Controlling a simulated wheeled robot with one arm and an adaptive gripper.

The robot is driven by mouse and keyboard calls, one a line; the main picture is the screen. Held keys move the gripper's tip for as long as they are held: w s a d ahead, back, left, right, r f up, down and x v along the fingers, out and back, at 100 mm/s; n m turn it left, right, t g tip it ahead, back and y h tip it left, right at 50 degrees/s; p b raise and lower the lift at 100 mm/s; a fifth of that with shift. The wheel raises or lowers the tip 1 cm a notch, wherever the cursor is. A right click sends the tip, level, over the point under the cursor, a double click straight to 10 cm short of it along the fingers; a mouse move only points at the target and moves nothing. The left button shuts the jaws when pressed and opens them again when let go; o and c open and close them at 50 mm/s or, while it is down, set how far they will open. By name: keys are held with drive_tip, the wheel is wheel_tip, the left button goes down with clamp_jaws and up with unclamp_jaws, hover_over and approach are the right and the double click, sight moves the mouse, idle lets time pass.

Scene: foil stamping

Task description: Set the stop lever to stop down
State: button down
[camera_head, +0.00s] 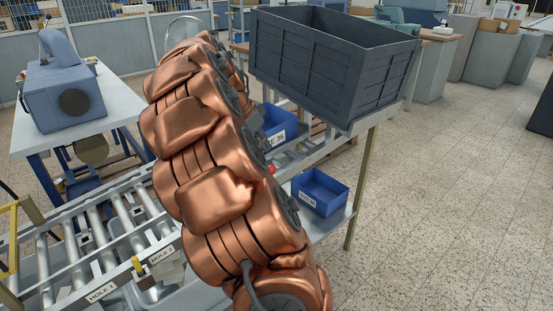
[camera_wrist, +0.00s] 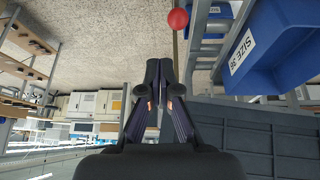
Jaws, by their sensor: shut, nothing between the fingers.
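A red ball knob (camera_wrist: 178,18) on a thin rod (camera_wrist: 176,52) shows at the top of the wrist view; it looks like the stop lever. The rod's lower end passes behind my gripper, so its base is hidden. My gripper (camera_wrist: 160,82) is shut and empty, its fingertips just below and left of the knob in the picture. Whether the fingers touch the rod I cannot tell. In the head view only a bit of the red knob (camera_head: 271,169) shows beside my copper-coloured arm, which hides my gripper and the lever's setting.
A grey roller conveyor (camera_head: 90,240) with HOLE 1 and HOLE 2 labels lies at left. A blue bin (camera_head: 320,192) and another blue bin marked SIZE 36 (camera_wrist: 265,40) sit near the lever. A large dark crate (camera_head: 330,65) stands behind.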

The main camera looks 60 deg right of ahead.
drive_tip(key=d+m, duration=0.1)
drive_tip(key=d, duration=0.1)
drive_tip(key=d+m, duration=0.1)
drive_tip(key=d, duration=0.2)
drive_tip(key=shift+w+d+f+h, duration=0.1)
drive_tip(key=shift+w+d+h, duration=0.1)
drive_tip(key=shift+h, duration=0.1)
wheel_tip(320, 180, down, 9)
drive_tip(key=d+p, duration=0.1)
drive_tip(key=p, duration=0.3)
drive_tip(key=shift+f, duration=0.2)
drive_tip(key=shift+s+g, duration=0.15)
drive_tip(key=shift+g, duration=0.15)
